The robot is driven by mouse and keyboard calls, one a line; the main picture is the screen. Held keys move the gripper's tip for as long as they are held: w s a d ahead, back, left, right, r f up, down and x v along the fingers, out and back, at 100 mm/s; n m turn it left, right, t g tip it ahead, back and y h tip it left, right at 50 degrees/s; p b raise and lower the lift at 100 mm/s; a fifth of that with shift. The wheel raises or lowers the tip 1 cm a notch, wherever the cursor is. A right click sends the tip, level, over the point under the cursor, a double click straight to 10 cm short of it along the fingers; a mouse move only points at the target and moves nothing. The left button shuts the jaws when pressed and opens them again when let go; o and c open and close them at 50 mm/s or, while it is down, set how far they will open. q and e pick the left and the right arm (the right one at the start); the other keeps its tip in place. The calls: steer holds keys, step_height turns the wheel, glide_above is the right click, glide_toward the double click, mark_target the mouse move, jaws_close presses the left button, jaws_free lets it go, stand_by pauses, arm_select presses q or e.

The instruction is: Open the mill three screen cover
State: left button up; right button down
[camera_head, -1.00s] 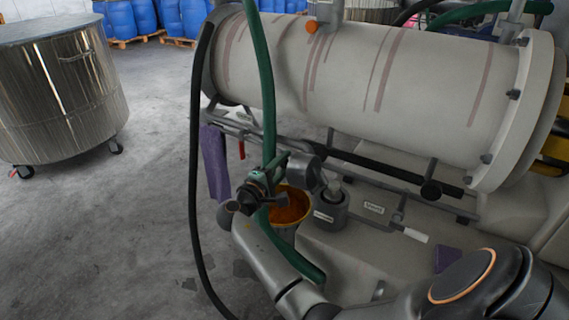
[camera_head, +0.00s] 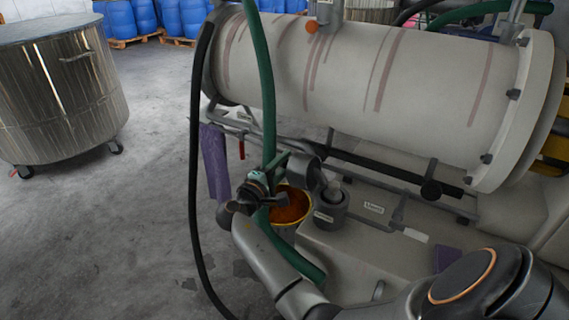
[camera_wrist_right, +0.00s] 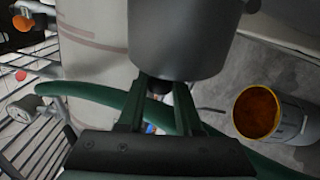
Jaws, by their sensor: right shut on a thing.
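The mill (camera_head: 350,75) is a large pale horizontal drum with reddish streaks. A grey cylindrical cover (camera_head: 306,172) sits below it, near the left end; it fills the upper middle of the right wrist view (camera_wrist_right: 180,40). My right gripper (camera_head: 285,162) has green fingers and reaches the left side of the cover. In the right wrist view the fingers (camera_wrist_right: 158,95) are shut on a small dark knob (camera_wrist_right: 160,86) at the cover's edge. The fingers partly hide the knob. I cannot read the small labels below the mill. My left gripper is not in view.
A bucket with orange contents (camera_head: 290,207) stands just under the gripper; it also shows in the right wrist view (camera_wrist_right: 257,112). A green hose (camera_head: 267,90) and a black hose (camera_head: 194,150) hang close by. A steel vat (camera_head: 60,95) stands left, with clear floor between.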

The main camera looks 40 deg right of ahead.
mark_target(291, 157)
steer(key=r+m, duration=0.1)
steer(key=s+m+b, duration=0.1)
steer(key=shift+d+r+m+b, duration=0.2)
steer(key=shift+r+m+b, duration=0.1)
steer(key=shift+r, duration=0.05)
steer(key=shift+s+r+m+b, duration=0.2)
steer(key=shift+r+m+b, duration=0.05)
steer(key=shift+m+b, duration=0.15)
steer(key=shift+s+d+r, duration=0.1)
steer(key=shift+s+r, duration=0.15)
steer(key=shift+r, duration=0.05)
steer(key=c, duration=0.6)
jaws_free()
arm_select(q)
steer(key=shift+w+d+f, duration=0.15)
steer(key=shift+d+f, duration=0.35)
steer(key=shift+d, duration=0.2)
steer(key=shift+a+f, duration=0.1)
